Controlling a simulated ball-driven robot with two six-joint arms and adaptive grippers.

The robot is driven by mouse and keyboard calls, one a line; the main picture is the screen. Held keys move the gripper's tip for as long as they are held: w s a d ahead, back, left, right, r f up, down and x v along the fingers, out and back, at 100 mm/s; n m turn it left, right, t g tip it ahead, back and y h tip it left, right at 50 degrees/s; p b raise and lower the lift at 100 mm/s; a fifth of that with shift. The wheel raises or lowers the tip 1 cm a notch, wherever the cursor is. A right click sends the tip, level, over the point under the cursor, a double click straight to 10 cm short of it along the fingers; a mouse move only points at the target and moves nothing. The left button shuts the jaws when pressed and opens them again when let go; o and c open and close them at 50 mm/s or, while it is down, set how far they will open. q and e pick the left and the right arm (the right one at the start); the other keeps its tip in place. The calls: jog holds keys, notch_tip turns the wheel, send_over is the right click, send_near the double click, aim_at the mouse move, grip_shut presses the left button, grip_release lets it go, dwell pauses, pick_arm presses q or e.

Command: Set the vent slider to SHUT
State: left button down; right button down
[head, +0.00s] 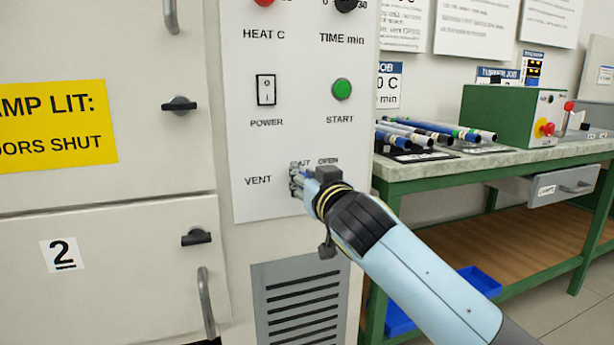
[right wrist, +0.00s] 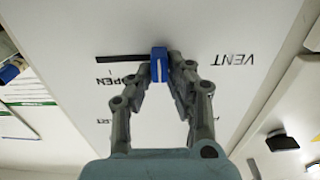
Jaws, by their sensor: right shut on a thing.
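The vent slider's blue knob (right wrist: 159,65) sits in a dark horizontal slot (right wrist: 120,58) on the white control panel (head: 285,210). My right gripper (right wrist: 165,72) is shut on the knob, one finger on each side. In the right wrist view the bare slot runs left from the knob, towards and past the OPEN mark (right wrist: 128,80). The knob is away from OPEN, towards the other end, which a finger hides. In the head view my right gripper (head: 298,181) covers the knob and part of the SHUT lettering, right of the word VENT. My left gripper is not in view.
Above the vent are the POWER switch (head: 266,90) and green START button (head: 342,89). Oven doors with latches (head: 179,105) and handles stand left. A green-framed bench (head: 410,175) with rods and a green box (head: 515,115) stands right.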

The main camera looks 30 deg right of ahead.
jog(key=shift+a, duration=0.1)
jog(key=c, duration=1.7)
grip_release()
jog(key=shift+o, duration=0.9)
jog(key=shift+a, duration=0.15)
jog(key=shift+o, duration=1.2)
jog(key=shift+w+a, duration=0.1)
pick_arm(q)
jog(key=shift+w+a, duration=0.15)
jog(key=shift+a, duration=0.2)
pick_arm(e)
jog(key=v, duration=1.2)
